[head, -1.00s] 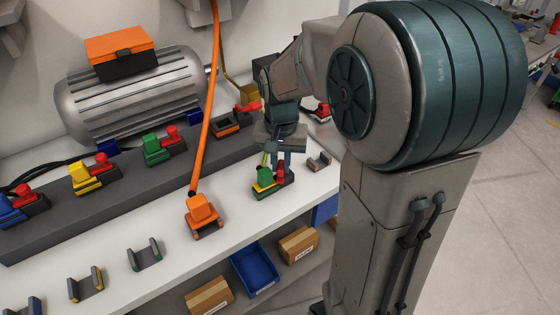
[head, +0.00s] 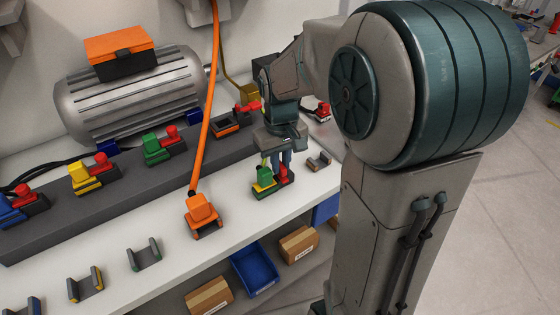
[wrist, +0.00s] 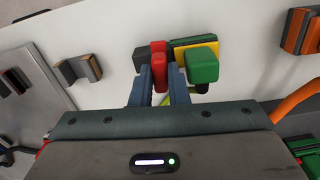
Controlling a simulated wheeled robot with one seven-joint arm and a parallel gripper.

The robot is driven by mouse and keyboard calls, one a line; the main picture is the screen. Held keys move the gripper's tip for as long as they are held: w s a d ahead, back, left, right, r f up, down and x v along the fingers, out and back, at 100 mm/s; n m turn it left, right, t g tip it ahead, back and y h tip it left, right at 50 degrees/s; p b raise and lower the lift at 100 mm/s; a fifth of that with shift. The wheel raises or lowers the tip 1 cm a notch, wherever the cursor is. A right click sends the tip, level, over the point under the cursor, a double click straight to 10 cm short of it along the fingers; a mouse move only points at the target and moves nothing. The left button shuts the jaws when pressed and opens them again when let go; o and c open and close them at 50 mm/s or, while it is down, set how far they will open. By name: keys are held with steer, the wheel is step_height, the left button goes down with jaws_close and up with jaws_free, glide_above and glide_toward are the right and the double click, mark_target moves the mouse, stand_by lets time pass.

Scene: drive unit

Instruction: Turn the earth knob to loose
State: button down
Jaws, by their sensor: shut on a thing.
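The earth connector has a green plug (head: 263,176) on a yellow and black base. It stands on the white bench near the front edge. Its red knob (head: 283,178) is beside the green plug, on the right in the head view. In the wrist view the red knob (wrist: 159,66) is left of the green block (wrist: 202,65). My gripper (wrist: 160,84) has its two blue-grey fingers on either side of the red knob, shut on it. In the head view my gripper (head: 279,158) reaches down onto the knob from above.
An orange connector (head: 203,214) on an orange cable stands left of the earth connector. A small grey and brown bracket (head: 319,161) is close on its right. The grey rail (head: 120,188) with several connectors runs behind. A blue bin (head: 254,271) is below the bench edge.

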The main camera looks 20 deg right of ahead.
mark_target(281, 165)
steer(key=shift+n, duration=0.6)
steer(key=c, duration=1.7)
jaws_free()
steer(key=shift+r, duration=0.1)
step_height(281, 165, up, 14)
steer(key=shift+f+p, duration=0.1)
steer(key=shift+p, duration=0.3)
steer(key=s+f+m+t, duration=0.1)
steer(key=s+f, duration=0.1)
steer(key=s, duration=0.2)
steer(key=s+f+m+t, duration=0.1)
steer(key=s+f, duration=0.2)
steer(key=s, duration=0.2)
steer(key=s+f+m, duration=0.1)
steer(key=s+f, duration=0.2)
steer(key=s, duration=0.1)
steer(key=shift+s+d+f+m+t+p, duration=0.15)
steer(key=shift+s+m+t+p, duration=0.25)
